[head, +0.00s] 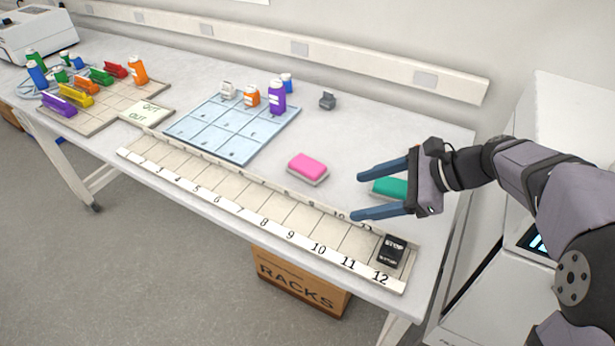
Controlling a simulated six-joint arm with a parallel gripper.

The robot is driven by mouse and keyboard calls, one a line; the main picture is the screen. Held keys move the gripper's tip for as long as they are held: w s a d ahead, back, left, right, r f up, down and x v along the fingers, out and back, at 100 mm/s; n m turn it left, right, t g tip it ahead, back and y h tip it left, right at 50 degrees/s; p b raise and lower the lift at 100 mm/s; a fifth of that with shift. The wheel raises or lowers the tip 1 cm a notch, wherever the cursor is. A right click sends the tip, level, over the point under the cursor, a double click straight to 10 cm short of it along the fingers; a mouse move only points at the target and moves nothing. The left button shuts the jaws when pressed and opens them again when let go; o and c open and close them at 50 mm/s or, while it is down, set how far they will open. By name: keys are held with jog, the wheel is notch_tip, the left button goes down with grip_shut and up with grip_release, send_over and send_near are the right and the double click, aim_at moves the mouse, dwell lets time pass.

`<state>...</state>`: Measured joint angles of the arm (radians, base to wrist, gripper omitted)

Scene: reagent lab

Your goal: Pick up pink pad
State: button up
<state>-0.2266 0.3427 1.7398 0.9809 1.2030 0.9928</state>
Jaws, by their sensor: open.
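The pink pad (308,167) sits on a pale base on the table, left of the middle of my arm's reach in the head view. It lies just behind the numbered strip. My gripper (360,196) is open and empty, its two blue fingers pointing left. It is to the right of the pink pad and apart from it. A green pad (390,187) lies on the table, seen between my fingers and partly hidden by the gripper.
A numbered strip (225,206) runs along the table's front edge, with a black STOP block (393,250) at its right end. A blue gridded mat (205,128) with several bottles is left of the pink pad. A grey object (327,101) stands behind. Table around the pink pad is clear.

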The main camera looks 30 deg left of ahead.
jog(key=w+a+r+m+y+b, duration=0.1)
jog(key=w+a+r+m+y, duration=0.1)
jog(key=a, duration=0.3)
jog(key=w+a+r+m+y+b, duration=0.1)
jog(key=w+a+r+m+y, duration=0.15)
jog(key=a, duration=0.35)
jog(key=m+t+h, duration=0.1)
jog(key=t, duration=0.2)
send_near(308, 164)
jog(key=shift+s+a+f, duration=0.2)
jog(key=shift+s+a, duration=0.1)
jog(key=shift+a, duration=0.25)
jog(key=shift+w+p+x, duration=0.15)
jog(key=shift+p+x, duration=0.6)
jog(key=shift+x, duration=1.05)
jog(key=shift+w+p+x, duration=0.2)
jog(key=shift+p+x, duration=0.5)
jog(key=shift+x, duration=1.1)
jog(key=shift+f, duration=0.1)
jog(key=c, duration=1.1)
